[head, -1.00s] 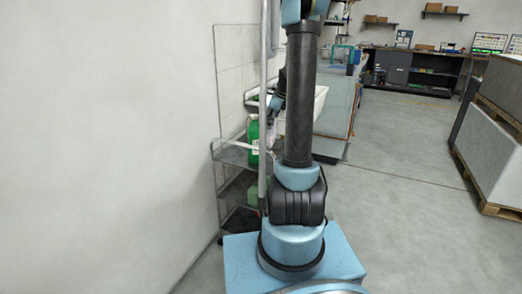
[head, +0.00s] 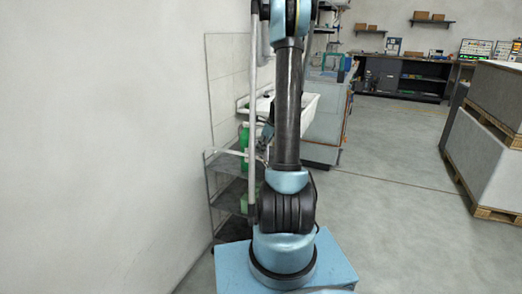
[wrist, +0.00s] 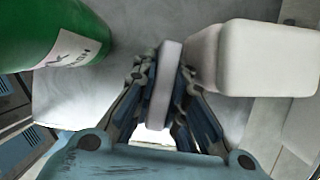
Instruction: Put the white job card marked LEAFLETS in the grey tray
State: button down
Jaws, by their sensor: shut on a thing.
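My gripper (wrist: 163,95) is shut on a thin pale card (wrist: 165,80) in the wrist view. The card is seen nearly edge-on, and no LEAFLETS marking shows on this side, so I cannot confirm which card it is. It is held above a light grey surface, between a green bottle and a white container. In the head view my arm hides most of the gripper, and I cannot make out the card there. I cannot identify the grey tray in either view.
The green bottle (wrist: 48,35) with a white label is close on the left, and the white container (wrist: 265,55) close on the right. In the head view a metal shelf cart (head: 226,163) stands by the wall. Pallet stacks (head: 480,140) stand right; the floor between is clear.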

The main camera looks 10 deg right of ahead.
jog(key=c, duration=1.9)
grip_release()
